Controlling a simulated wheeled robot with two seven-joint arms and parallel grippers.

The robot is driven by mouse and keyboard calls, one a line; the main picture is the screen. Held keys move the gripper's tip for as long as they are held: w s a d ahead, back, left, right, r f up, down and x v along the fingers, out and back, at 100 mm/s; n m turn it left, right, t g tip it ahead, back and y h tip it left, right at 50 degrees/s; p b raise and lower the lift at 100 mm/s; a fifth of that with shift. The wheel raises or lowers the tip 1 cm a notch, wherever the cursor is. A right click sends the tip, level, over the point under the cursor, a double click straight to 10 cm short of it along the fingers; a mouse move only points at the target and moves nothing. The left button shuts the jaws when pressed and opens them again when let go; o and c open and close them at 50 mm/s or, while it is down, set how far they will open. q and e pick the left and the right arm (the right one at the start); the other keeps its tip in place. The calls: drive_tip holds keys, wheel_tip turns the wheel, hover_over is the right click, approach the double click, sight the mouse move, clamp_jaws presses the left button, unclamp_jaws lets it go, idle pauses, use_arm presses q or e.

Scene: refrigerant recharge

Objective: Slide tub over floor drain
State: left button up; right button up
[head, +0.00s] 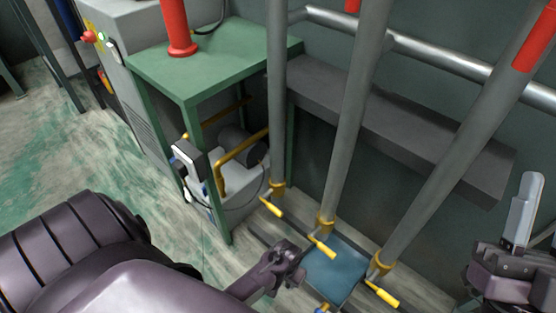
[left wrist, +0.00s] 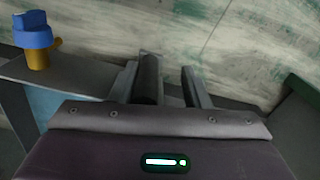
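A blue tub (head: 337,266) sits low on the floor under the grey vertical pipes. Its blue side also shows at the left of the left wrist view (left wrist: 48,103), below a grey rim. My left gripper (head: 291,262) is at the tub's left edge. In the left wrist view its two fingers (left wrist: 171,85) are apart, with a gap between them. The grey rim runs up to the fingers; I cannot tell whether it passes between them. My right gripper (head: 508,250) is at the right edge, away from the tub, its opening unclear. I cannot make out the floor drain.
Pipes with yellow-handled valves (head: 322,246) stand over the tub. A blue-capped yellow valve (left wrist: 33,38) is near the tub's rim. A green table (head: 205,62) with machinery under it stands to the left. A grey ledge (head: 400,125) runs along the wall. Open floor (head: 60,150) lies far left.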

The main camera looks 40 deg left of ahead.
use_arm(q)
drive_tip(key=shift+a, duration=0.1)
drive_tip(key=shift+r, duration=0.1)
wheel_tip(320, 180, up, 9)
drive_tip(key=p, duration=1)
idle(0.5)
drive_tip(key=shift+p, duration=0.35)
